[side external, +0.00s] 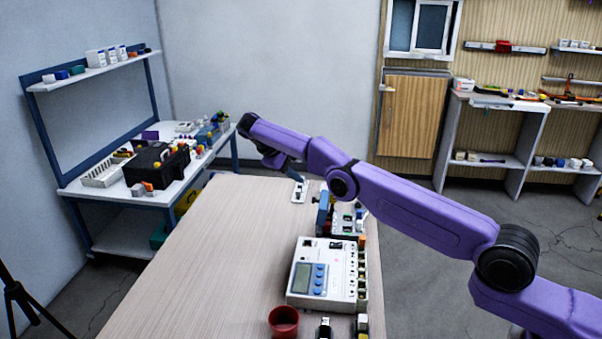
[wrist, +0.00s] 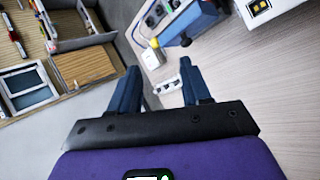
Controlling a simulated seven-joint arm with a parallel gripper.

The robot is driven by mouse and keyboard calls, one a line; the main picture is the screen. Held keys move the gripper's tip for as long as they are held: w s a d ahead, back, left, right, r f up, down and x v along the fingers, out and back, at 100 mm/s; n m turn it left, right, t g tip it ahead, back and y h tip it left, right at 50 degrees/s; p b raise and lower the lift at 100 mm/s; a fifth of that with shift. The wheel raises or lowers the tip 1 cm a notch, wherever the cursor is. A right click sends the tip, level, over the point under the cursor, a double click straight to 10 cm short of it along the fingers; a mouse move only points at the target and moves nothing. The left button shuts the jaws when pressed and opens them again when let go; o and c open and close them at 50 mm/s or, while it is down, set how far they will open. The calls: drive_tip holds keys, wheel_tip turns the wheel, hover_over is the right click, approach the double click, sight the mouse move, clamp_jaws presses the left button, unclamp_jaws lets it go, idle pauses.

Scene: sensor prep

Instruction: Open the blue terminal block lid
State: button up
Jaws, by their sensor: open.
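A blue upright panel (side external: 322,208) stands at the left side of a small unit with green parts (side external: 345,218); it looks like the blue lid, but I cannot be sure. A blue part (wrist: 192,20) with a yellow piece shows at the top of the wrist view, beyond my right finger. My gripper (wrist: 159,68) has its two dark blue fingers spread, with nothing held between them. In the side view my gripper (side external: 288,170) is over the far part of the table, near a small white piece (side external: 299,192). That white piece (wrist: 168,86) appears between the fingers in the wrist view.
A white meter box (side external: 325,272) with a grey display and a red cup (side external: 283,321) stand nearer on the wooden table (side external: 205,265). A white cube (wrist: 151,58) lies near the blue part. The table's left half is clear. A cluttered bench (side external: 115,190) stands at left.

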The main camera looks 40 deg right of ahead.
drive_tip(key=shift+s+a+r+n+t+y, duration=0.5)
drive_tip(key=shift+s+a+r+t, duration=0.95)
drive_tip(key=shift+s+a, duration=1.45)
drive_tip(key=w+a+x, duration=0.1)
drive_tip(key=x, duration=1.6)
drive_tip(key=shift+w+f, duration=0.25)
drive_tip(key=shift+f, duration=0.05)
clamp_jaws()
